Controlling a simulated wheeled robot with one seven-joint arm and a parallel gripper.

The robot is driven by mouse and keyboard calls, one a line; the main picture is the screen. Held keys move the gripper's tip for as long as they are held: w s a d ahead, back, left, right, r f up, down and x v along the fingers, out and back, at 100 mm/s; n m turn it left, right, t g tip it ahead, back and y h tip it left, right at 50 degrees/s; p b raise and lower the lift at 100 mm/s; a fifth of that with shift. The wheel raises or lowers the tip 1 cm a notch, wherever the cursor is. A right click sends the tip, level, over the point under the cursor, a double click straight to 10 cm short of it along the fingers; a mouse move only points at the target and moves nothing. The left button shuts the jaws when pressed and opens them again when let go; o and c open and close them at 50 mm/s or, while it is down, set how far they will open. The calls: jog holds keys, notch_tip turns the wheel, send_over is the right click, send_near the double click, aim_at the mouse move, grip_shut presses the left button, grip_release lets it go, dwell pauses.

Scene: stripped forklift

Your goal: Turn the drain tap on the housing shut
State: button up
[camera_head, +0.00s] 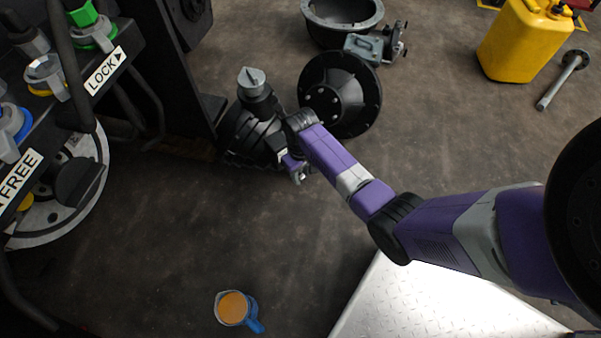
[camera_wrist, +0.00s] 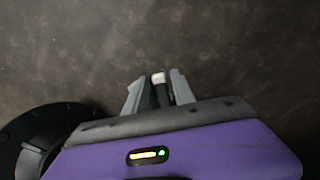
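The dark housing (camera_head: 250,133) stands on the floor at upper middle in the head view, with a grey cap (camera_head: 252,82) on top. My gripper (camera_head: 298,175) points down at its lower right side, and its fingers are small and partly hidden there. In the wrist view my gripper (camera_wrist: 158,92) has a narrow dark bar with a pale tip (camera_wrist: 158,77) between its two grey fingers. This may be the drain tap's handle. I cannot tell whether the fingers press on it. The tap body is hidden.
A round black flange (camera_head: 340,95) lies right of the housing, with a black basin (camera_head: 342,20) behind it. A jug of orange liquid (camera_head: 233,308) stands on the floor. A yellow canister (camera_head: 523,40) is at upper right. The forklift's lever panel (camera_head: 70,85) is at left.

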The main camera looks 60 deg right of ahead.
grip_shut()
jog(key=shift+d+r+n+p, duration=0.1)
jog(key=shift+n+p, duration=0.2)
jog(key=shift+p, duration=0.1)
jog(key=w+d+n+p, duration=0.1)
jog(key=n, duration=0.4)
jog(key=w+d+n+p, duration=0.1)
jog(key=d+n+p, duration=0.1)
jog(key=n, duration=0.4)
jog(key=w+d+n+p, duration=0.1)
jog(key=d+n, duration=0.1)
jog(key=n, duration=0.4)
jog(key=shift+n, duration=0.3)
